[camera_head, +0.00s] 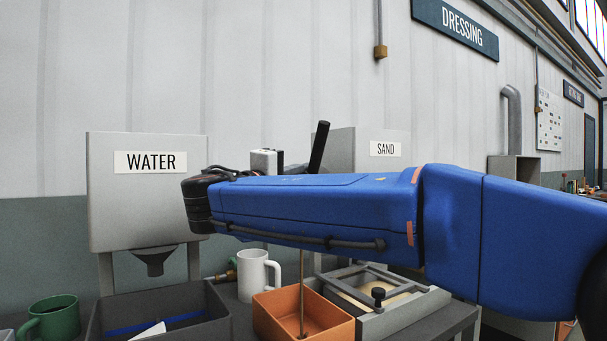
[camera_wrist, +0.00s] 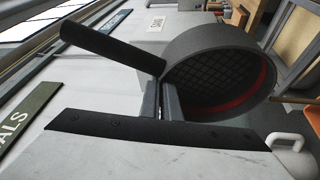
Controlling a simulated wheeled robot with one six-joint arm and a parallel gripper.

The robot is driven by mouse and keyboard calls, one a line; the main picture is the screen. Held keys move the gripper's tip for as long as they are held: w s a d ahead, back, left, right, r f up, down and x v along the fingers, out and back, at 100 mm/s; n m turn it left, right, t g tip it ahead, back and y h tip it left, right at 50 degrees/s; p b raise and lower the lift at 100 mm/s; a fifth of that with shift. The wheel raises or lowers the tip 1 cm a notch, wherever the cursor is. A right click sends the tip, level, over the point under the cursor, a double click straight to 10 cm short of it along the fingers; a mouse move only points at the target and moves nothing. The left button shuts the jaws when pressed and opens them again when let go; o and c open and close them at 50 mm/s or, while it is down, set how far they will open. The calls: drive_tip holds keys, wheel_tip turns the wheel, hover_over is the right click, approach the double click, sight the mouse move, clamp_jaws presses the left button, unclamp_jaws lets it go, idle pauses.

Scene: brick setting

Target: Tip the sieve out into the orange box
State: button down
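The sieve (camera_wrist: 208,78) is a dark round drum with a mesh and a red band inside. It fills the upper right of the wrist view. Its black handle (camera_wrist: 110,48) also shows in the head view (camera_head: 319,147), pointing steeply up above my arm, so the sieve is tilted. My gripper (camera_wrist: 162,100) is shut on the sieve where handle and drum meet. The orange box (camera_head: 275,322) stands on the bench below my arm. A thin brown vertical line runs from under my arm into it; I cannot tell whether it is falling material. My arm hides the drum in the head view.
A white mug (camera_head: 254,273) stands just behind the box. A grey framed tray (camera_head: 395,318) is at its right, a dark bin (camera_head: 150,300) at its left, and a green mug (camera_head: 54,317) at far left. WATER (camera_head: 145,190) and SAND (camera_head: 384,147) hoppers stand behind.

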wheel_tip(320, 180, up, 2)
drive_tip(key=m+g+y, duration=0.1)
drive_tip(key=g+y, duration=0.1)
drive_tip(key=g, duration=0.1)
drive_tip(key=shift+m, duration=0.3)
drive_tip(key=shift+r+m+g+y, duration=0.45)
drive_tip(key=shift+g+y, duration=0.35)
drive_tip(key=shift+g, duration=0.2)
drive_tip(key=shift+r, duration=0.1)
drive_tip(key=shift+g+y, duration=0.3)
drive_tip(key=shift+y, duration=0.1)
drive_tip(key=g+y, duration=0.1)
drive_tip(key=r+m+g+y, duration=0.1)
drive_tip(key=g+y, duration=0.1)
drive_tip(key=shift+r+m+g+y, duration=0.3)
drive_tip(key=shift+g+y, duration=0.35)
drive_tip(key=shift+y, duration=0.3)
drive_tip(key=shift+r+m+g+y, duration=0.15)
drive_tip(key=shift+m+g+y, duration=0.1)
drive_tip(key=shift+g+y, duration=0.55)
drive_tip(key=shift+s, duration=0.1)
